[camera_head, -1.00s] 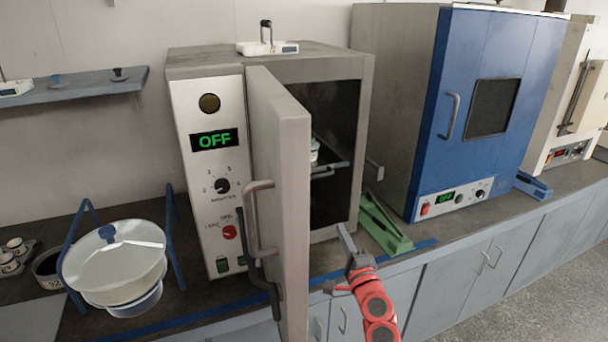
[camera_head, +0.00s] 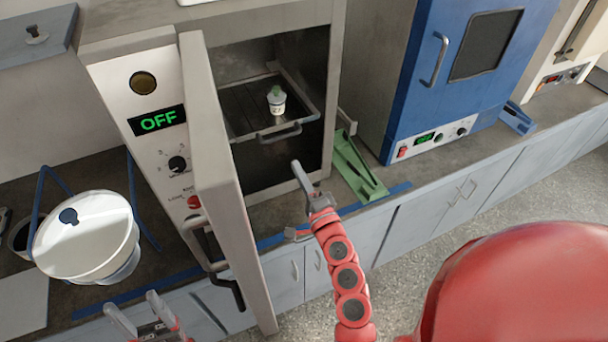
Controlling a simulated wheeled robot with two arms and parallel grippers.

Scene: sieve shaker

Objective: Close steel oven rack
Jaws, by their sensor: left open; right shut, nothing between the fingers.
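The steel oven rack (camera_head: 245,115) sits inside the grey oven, with a dark handle (camera_head: 280,133) at its front edge. The rack's front reaches near the oven opening; how far out it is I cannot tell. A small white jar with a green lid (camera_head: 277,104) stands upright on it. The oven door (camera_head: 218,170) is swung open toward me. My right gripper (camera_head: 298,170) is shut and empty, in front of the opening, below and right of the rack handle and apart from it. My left gripper (camera_head: 140,311) is open and empty at the lower left, left of the door.
A green metal piece (camera_head: 355,170) lies on the counter right of the oven, beside a blue oven (camera_head: 445,75). The open door stands between my grippers.

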